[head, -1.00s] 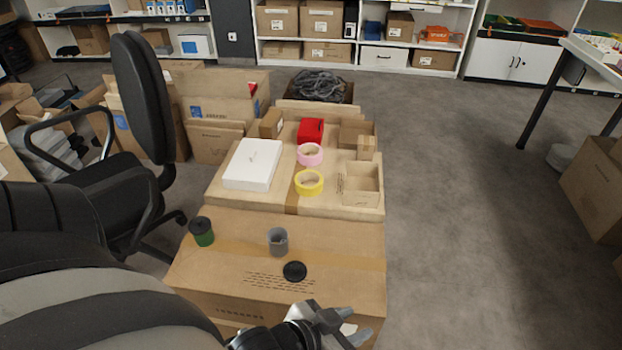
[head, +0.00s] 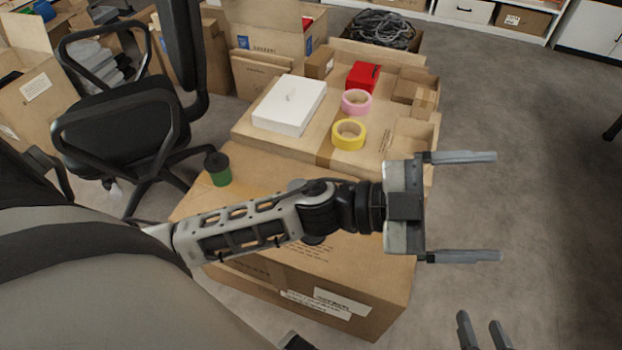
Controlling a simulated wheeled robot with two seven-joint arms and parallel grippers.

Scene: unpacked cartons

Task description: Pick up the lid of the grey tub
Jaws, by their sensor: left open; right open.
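The grey tub (head: 296,184) stands on the near carton, almost wholly hidden behind my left arm; only a bit of its top shows. A black round lid (head: 314,240) lies flat on the same carton, apart from the tub; only its near edge shows below my arm. My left gripper (head: 497,207) is open and empty, stretched out past the carton's right side, well to the right of the lid. My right gripper (head: 482,330) is open at the bottom edge, over the floor right of the carton, partly cut off.
A green tub with a dark lid (head: 219,170) stands at the near carton's left (head: 245,165). Behind are a white box (head: 289,104), yellow tape (head: 348,134), pink tape (head: 356,101) and a red box (head: 362,76). An office chair (head: 115,130) is left.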

